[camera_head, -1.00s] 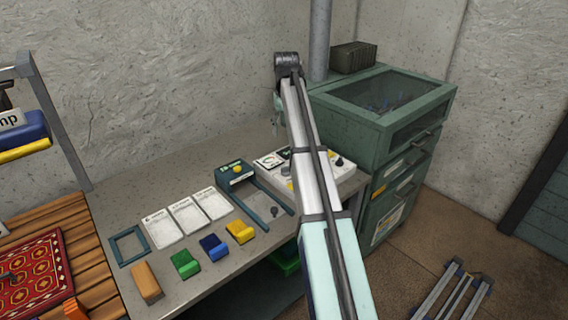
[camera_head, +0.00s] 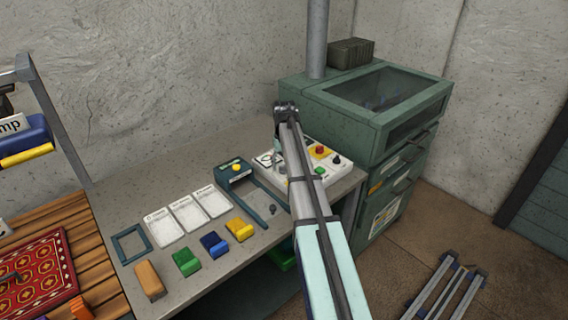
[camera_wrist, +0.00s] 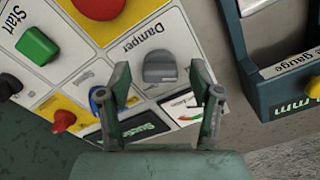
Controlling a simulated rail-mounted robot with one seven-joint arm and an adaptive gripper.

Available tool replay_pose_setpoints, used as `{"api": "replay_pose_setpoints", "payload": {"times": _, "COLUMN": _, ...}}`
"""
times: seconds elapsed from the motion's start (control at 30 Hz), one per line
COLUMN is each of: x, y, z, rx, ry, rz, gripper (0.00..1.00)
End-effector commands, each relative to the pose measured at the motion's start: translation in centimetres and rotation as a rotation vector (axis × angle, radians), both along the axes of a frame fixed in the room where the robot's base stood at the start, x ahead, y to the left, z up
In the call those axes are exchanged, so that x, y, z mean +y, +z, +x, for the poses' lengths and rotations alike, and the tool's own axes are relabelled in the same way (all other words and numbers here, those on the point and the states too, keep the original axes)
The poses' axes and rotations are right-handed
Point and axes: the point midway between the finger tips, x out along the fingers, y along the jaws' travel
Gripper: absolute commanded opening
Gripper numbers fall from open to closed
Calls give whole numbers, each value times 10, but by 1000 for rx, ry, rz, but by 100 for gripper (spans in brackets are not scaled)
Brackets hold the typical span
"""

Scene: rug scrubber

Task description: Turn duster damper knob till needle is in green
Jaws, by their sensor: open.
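The grey damper knob (camera_wrist: 160,67) sits on the white control panel under the word "Damper" in the wrist view. My gripper (camera_wrist: 162,88) is open, with one finger on each side of the knob and a gap to both. A dial with green and red marks (camera_wrist: 187,108) is just below the knob, partly hidden by the right finger. I cannot tell where its needle points. In the head view the control panel (camera_head: 333,173) is on the bench, and my arm covers part of it.
Near the knob are a blue knob (camera_wrist: 98,97), a green Start button (camera_wrist: 37,45) and a red knob (camera_wrist: 63,120). A dark gauge holder (camera_wrist: 262,85) stands to the right. In the head view, a green cabinet (camera_head: 370,130) stands beside the bench.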

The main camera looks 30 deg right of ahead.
Motion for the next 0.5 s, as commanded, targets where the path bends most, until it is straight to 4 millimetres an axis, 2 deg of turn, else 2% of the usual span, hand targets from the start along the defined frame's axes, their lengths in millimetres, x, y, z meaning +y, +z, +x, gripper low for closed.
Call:
{"api": "replay_pose_setpoints", "payload": {"times": 0.3, "x": 0, "y": -2, "z": 0, "rx": 0, "ry": 0, "rz": 0, "gripper": 65}}
{"api": "replay_pose_setpoints", "payload": {"times": 0.47, "x": 0, "y": -2, "z": 0, "rx": 0, "ry": 0, "rz": 0, "gripper": 8}}
{"api": "replay_pose_setpoints", "payload": {"times": 0.5, "x": 0, "y": -2, "z": 0, "rx": 0, "ry": 0, "rz": 0, "gripper": 4}}
